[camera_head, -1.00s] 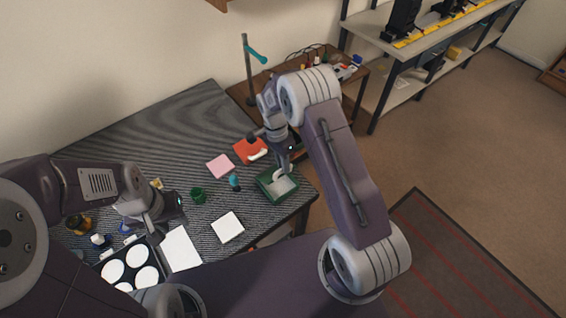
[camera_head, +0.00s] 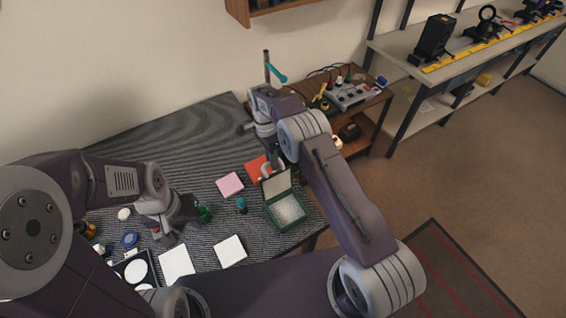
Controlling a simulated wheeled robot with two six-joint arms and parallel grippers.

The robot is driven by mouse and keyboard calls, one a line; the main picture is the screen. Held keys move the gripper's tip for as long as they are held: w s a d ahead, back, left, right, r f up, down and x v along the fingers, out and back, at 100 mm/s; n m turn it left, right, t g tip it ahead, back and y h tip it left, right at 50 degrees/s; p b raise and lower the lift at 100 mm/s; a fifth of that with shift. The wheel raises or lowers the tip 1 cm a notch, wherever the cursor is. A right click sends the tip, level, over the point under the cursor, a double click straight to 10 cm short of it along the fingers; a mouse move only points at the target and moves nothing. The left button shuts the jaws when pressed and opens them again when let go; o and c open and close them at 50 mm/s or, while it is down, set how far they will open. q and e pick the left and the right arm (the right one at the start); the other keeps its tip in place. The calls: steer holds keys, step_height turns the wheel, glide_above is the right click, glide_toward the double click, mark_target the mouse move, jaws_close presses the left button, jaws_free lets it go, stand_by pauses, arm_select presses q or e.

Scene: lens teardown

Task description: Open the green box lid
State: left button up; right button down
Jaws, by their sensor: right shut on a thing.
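The green box (camera_head: 298,225) stands near the right front edge of the striped table. Its lid (camera_head: 276,185) is raised steeply at the box's far side, its pale inner face towards me. A pale, grainy-looking inside shows below it. My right gripper (camera_head: 274,164) is behind the lid's upper edge and is shut on the lid's pale handle, which is mostly hidden. My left gripper (camera_head: 184,226) hangs over the table's left part, close to a small green cup (camera_head: 204,214); its fingertips are too unclear to tell if they are open.
A teal-topped item (camera_head: 241,204) stands left of the box. A pink pad (camera_head: 230,185), a red-orange sheet (camera_head: 254,170) and white pads (camera_head: 230,251) lie around it. A black tray with white discs (camera_head: 136,270) is at front left. A wooden side table (camera_head: 366,112) stands behind right.

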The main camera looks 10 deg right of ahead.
steer(key=shift+w+a, duration=0.1)
steer(key=shift+a, duration=0.2)
steer(key=shift+w+d, duration=0.15)
arm_select(q)
steer(key=shift+s+a+f, duration=0.15)
steer(key=shift+a+f, duration=0.1)
arm_select(e)
steer(key=shift+w, duration=0.1)
steer(key=c, duration=1.5)
jaws_free()
steer(key=shift+c, duration=0.2)
arm_select(q)
steer(key=shift+s+a, duration=0.1)
arm_select(e)
steer(key=shift+o, duration=0.9)
